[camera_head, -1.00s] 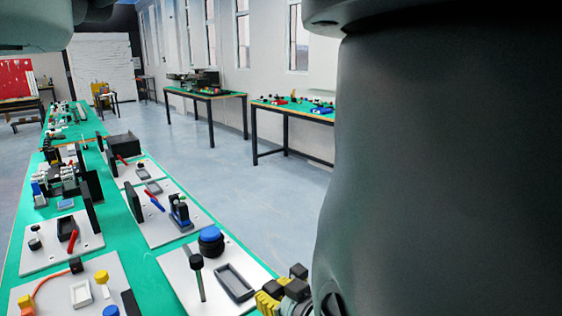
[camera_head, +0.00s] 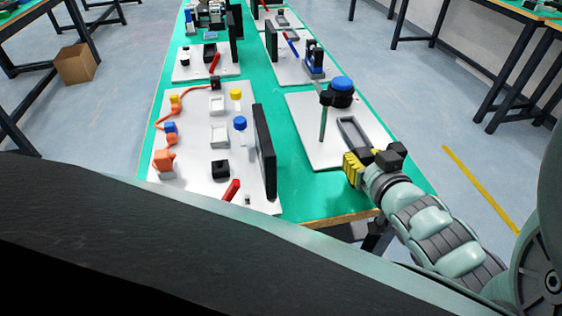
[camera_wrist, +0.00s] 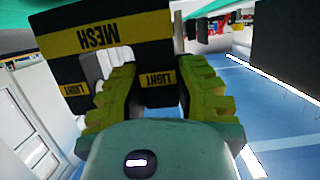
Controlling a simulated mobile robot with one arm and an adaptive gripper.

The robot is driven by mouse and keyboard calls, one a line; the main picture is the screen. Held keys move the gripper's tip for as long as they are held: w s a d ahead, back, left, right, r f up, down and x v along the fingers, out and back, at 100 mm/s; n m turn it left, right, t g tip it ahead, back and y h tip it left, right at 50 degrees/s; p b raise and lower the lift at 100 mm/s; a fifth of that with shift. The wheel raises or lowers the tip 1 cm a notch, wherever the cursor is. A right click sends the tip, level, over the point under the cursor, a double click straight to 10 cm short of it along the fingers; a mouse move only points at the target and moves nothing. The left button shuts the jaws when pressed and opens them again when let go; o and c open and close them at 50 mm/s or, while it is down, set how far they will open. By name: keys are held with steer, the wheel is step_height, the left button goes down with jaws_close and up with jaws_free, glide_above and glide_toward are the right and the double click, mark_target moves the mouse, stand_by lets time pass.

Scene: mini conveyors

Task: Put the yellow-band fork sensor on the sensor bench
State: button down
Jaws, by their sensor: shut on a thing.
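The yellow-band fork sensor (camera_wrist: 72,52) is a black forked piece with yellow bands, lettered MESH and LIGHT in the wrist view. My gripper (camera_wrist: 155,80) is shut on it, with a ribbed yellow-green finger on each side. In the head view my gripper (camera_head: 354,168) is over the near right corner of the green table; the sensor cannot be told clearly from the gripper parts there. I cannot tell which surface is the sensor bench.
Close by is a white board with a grey tray (camera_head: 357,134) and a blue-topped black knob (camera_head: 341,91). A cardboard box (camera_head: 75,64) is on the floor.

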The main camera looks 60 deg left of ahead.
steer(key=shift+f, duration=0.25)
steer(key=shift+f, duration=0.15)
steer(key=c, duration=0.9)
jaws_free()
steer(key=shift+o, duration=0.2)
